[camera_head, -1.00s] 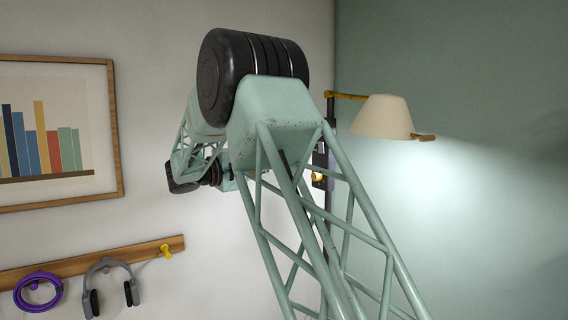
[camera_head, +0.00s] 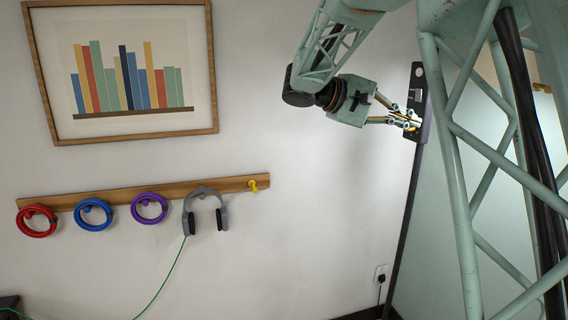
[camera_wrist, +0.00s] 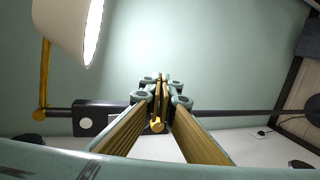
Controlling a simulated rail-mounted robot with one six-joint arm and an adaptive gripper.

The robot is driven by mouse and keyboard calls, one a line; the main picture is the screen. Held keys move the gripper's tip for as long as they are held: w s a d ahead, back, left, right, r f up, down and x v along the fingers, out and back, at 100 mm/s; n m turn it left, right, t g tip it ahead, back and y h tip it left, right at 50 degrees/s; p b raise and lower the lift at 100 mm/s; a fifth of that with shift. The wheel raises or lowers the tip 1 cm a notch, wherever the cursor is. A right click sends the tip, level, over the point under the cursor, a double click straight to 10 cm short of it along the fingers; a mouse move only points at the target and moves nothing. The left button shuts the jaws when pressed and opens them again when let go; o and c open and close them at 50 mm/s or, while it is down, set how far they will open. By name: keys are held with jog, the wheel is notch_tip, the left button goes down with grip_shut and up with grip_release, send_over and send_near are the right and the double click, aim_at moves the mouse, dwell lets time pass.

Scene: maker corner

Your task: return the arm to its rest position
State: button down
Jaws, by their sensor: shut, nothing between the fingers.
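My gripper (camera_head: 414,122) is in the upper right part of the head view, at the end of my pale green arm. Its fingers point right and are closed together with nothing between them. The fingertips overlap the dark bracket (camera_head: 418,84) of a floor lamp in that view; I cannot tell whether they touch it.
The cream lampshade (camera_wrist: 68,22) is at upper left in the wrist view. On the left wall are a framed picture (camera_head: 212,60) and a wooden rail (camera_head: 110,194) with red (camera_head: 22,224), blue (camera_head: 79,216) and purple (camera_head: 136,212) coils, headphones (camera_head: 189,222) and a yellow peg (camera_head: 253,186).

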jog(key=s+f+m+g+y+b, duration=0.1)
jog(key=s+f+y, duration=0.3)
jog(key=s, duration=1.1)
jog(key=s+f+y+b, duration=0.1)
jog(key=s+f+y, duration=0.25)
jog(key=s, duration=1.05)
jog(key=s+a+f+y, duration=0.2)
jog(key=s+a+f, duration=0.2)
jog(key=s, duration=0.4)
jog(key=s+a+f+m+t+y+b, duration=0.1)
jog(key=s+a+f, duration=0.3)
jog(key=s, duration=0.4)
jog(key=s+a+f+t+y, duration=0.1)
jog(key=s+a+f+y, duration=0.3)
jog(key=s+a, duration=0.2)
jog(key=shift+s+a+m+b, duration=0.2)
jog(key=shift+s+m+b, duration=0.2)
jog(key=shift+s, duration=0.6)
